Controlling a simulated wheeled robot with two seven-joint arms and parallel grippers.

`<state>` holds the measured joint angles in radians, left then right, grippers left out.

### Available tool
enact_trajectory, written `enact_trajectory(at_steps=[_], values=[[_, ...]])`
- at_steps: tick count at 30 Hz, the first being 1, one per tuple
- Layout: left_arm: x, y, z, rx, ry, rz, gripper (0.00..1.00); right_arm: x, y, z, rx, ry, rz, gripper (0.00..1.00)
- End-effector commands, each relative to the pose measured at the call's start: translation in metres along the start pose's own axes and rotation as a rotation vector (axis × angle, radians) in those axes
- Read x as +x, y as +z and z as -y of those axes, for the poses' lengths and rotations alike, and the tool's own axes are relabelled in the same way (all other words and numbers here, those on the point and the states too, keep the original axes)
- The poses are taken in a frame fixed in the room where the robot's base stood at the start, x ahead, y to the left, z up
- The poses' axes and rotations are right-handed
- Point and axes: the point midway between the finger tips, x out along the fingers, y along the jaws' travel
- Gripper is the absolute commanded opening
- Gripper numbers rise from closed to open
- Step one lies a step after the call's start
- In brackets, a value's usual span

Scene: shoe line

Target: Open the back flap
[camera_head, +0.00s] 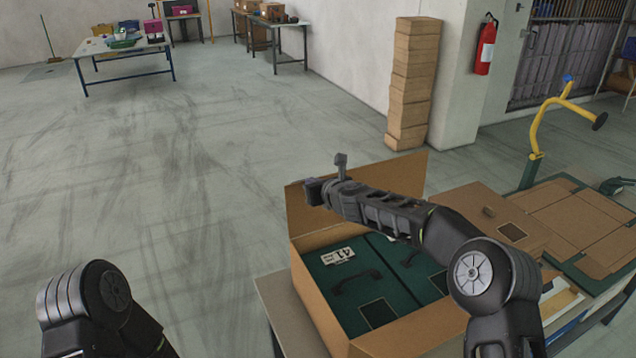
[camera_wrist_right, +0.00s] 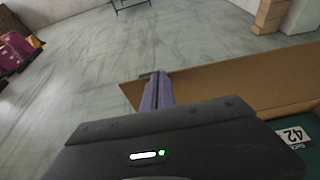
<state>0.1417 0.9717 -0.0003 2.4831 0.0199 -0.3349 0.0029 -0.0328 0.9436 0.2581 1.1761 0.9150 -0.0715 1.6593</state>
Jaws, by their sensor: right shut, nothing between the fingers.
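An open brown carton (camera_head: 318,300) stands on a table at the lower right. Its back flap (camera_head: 404,174) stands up along the far side and also shows in the wrist view (camera_wrist_right: 225,84). Dark green boxes (camera_head: 342,288) with handles lie inside, and one has a white "41" label. My right arm reaches over the carton. My right gripper (camera_head: 341,160) is shut and empty at the flap's upper left part; its fingers (camera_wrist_right: 155,90) overlap the flap's left end in the wrist view. I cannot tell whether they touch. My left arm is at the lower left, its gripper out of view.
A brown box (camera_head: 490,212) and flat cardboard on a green surface (camera_head: 560,190) lie right of the carton, near a yellow bent post (camera_head: 540,125). A tall cardboard stack (camera_head: 413,80) stands behind. The floor (camera_head: 190,200) to the left is clear.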

Motion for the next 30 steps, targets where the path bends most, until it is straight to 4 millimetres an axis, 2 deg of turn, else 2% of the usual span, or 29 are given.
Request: enact_trajectory(at_steps=[6, 15, 21, 30], values=[[-0.001, 0.000, 0.000, -0.001, -0.002, 0.001, 0.27, 0.028, 0.006, 0.000, -0.003, -0.003, 0.001, 0.00], [-0.001, 0.000, 0.000, -0.001, -0.001, 0.001, 0.27, 0.055, 0.021, 0.006, -0.003, -0.006, 0.015, 0.00], [-0.001, 0.000, 0.000, -0.001, -0.001, 0.000, 0.27, 0.064, 0.023, 0.002, -0.005, -0.002, 0.012, 0.00], [-0.001, 0.000, 0.000, -0.001, -0.001, 0.000, 0.27, 0.067, 0.023, -0.003, -0.006, 0.002, 0.008, 0.00]])
